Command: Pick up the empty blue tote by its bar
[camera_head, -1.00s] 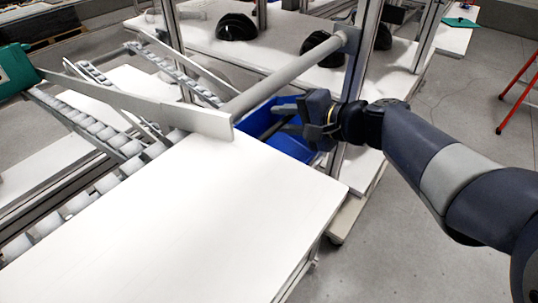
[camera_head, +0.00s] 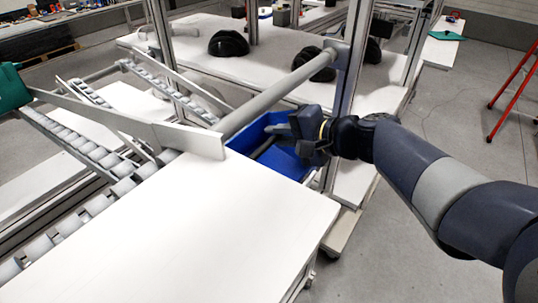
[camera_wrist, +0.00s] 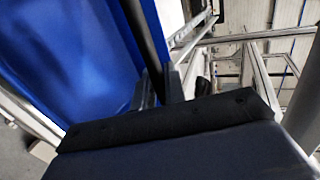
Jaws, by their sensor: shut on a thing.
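The blue tote (camera_head: 284,162) sits beyond the white table's far edge, under the grey rail. Its near part is hidden by the table, and what I see of its inside looks empty. In the wrist view the tote's blue wall (camera_wrist: 70,50) fills the upper left. The tote's dark bar (camera_wrist: 148,35) runs down between my fingers there. My gripper (camera_head: 284,133) is over the tote's right side, shut on the bar; it also shows in the wrist view (camera_wrist: 163,88). The fingers' exact contact with the bar is partly hidden by the gripper body.
The white table (camera_head: 190,215) fills the foreground. A grey rail (camera_head: 275,92) crosses above the tote to an upright post (camera_head: 352,70). Roller tracks (camera_head: 90,150) lie left. Black helmet shells (camera_head: 228,43) rest on the table behind. Open floor and a red stand (camera_head: 512,90) are right.

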